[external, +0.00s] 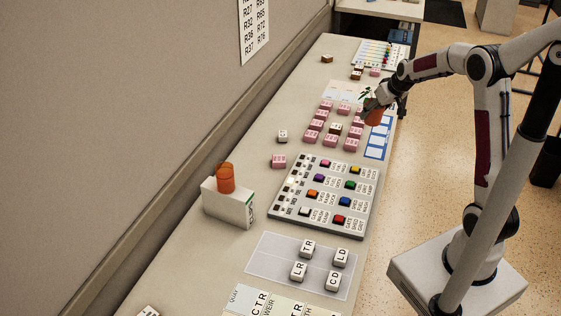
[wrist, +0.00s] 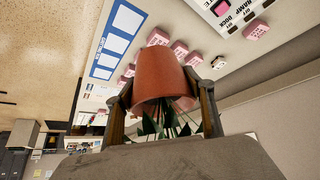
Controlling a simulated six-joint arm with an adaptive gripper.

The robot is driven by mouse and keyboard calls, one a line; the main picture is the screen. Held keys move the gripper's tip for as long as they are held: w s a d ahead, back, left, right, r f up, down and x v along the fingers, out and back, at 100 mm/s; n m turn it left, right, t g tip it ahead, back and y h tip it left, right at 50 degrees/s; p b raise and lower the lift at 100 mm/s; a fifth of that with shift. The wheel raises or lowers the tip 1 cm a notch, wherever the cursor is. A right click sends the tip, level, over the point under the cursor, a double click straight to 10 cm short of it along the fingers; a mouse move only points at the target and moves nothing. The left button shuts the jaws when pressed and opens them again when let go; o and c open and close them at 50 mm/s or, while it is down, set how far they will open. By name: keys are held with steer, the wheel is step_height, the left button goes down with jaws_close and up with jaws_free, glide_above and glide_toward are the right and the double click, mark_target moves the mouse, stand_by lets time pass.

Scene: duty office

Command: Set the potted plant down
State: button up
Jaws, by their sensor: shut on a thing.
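The potted plant (external: 375,116) is an orange-brown terracotta pot with dark green leaves. My gripper (external: 383,104) is shut on it near the far right side of the long table, beside the blue-framed card. In the wrist view the pot (wrist: 163,78) fills the middle, between the two fingers of my gripper (wrist: 163,105), with its leaves pointing toward the camera. Whether the pot's base touches the table cannot be told. My gripper and wrist hide part of the plant in the external view.
Several pink blocks (external: 313,124) stand left of the pot. The blue-framed card (external: 377,146) lies along the table's right edge. A button panel (external: 327,193) and an orange cylinder (external: 226,178) on a white box (external: 229,205) are nearer. Bare tabletop (external: 290,100) runs along the left.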

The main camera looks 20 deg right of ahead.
steer(key=w+a+f+n+g+y, duration=0.1)
steer(key=w+a+f+n, duration=0.15)
steer(key=w+a, duration=0.6)
steer(key=w+a+f+n+y, duration=0.1)
steer(key=w+a+n+y, duration=0.3)
steer(key=a, duration=0.8)
steer(key=a+f+n+g, duration=0.1)
steer(key=a+f+n, duration=0.1)
steer(key=a, duration=1.1)
steer(key=a+f+n+g, duration=0.1)
steer(key=a+f, duration=0.3)
steer(key=a, duration=0.8)
steer(key=shift+w+a+f+n, duration=0.25)
steer(key=shift+a+n, duration=0.15)
steer(key=shift+n, duration=0.35)
steer(key=shift+f, duration=1.35)
steer(key=shift+f, duration=2.65)
steer(key=shift+f, duration=0.15)
